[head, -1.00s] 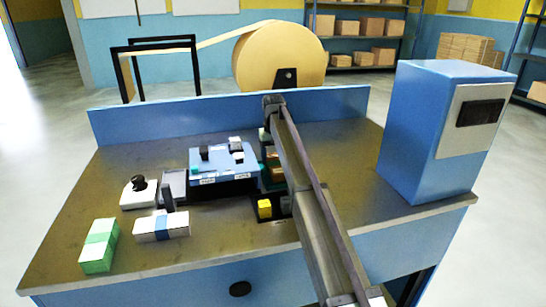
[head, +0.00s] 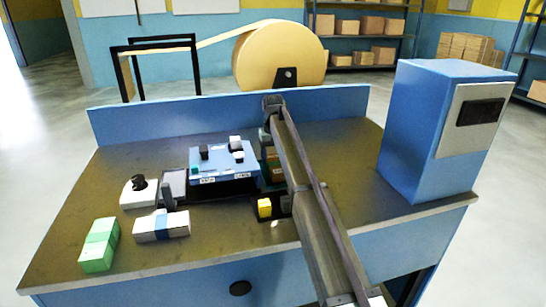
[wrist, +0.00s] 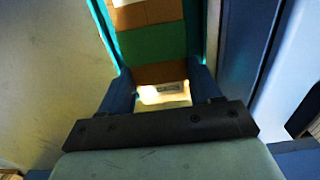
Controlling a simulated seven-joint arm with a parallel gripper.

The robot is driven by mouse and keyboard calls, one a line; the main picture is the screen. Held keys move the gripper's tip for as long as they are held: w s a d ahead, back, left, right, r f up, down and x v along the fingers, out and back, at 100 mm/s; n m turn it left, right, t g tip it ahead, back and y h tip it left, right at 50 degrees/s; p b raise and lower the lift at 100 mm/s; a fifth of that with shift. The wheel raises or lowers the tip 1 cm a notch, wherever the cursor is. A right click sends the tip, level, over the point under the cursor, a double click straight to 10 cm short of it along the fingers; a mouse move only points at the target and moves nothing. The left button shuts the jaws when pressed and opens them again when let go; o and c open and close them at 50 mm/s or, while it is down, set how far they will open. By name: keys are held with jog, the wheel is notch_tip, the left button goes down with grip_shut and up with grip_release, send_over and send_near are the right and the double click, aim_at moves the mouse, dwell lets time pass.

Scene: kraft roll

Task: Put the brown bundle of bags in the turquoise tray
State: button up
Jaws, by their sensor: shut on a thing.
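The brown bundle of bags (wrist: 160,73), with a green band (wrist: 150,43) around it, lies lengthwise between the turquoise tray's walls (wrist: 113,52) in the wrist view. My gripper (wrist: 164,82) is shut on the near part of the bundle, one finger on each side. A bright white patch with a label shows between the fingers. In the head view a bit of the brown bundle (head: 273,153) shows beside my arm. My arm hides most of the tray and gripper there, so I cannot tell whether the bundle rests on the tray floor.
A blue block with small parts on top (head: 225,165) stands left of my arm. A white-and-blue bundle (head: 162,226), a green bundle (head: 99,246) and a small yellow block (head: 264,208) lie nearby. A tall blue cabinet (head: 425,135) stands at the right. A raised blue panel (head: 180,118) edges the bench's back.

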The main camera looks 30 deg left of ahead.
jog(key=shift+f, duration=0.45)
dwell(0.6)
jog(key=o, duration=1.3)
jog(key=shift+c, duration=0.2)
notch_tip(320, 180, up, 14)
jog(key=shift+f, duration=0.1)
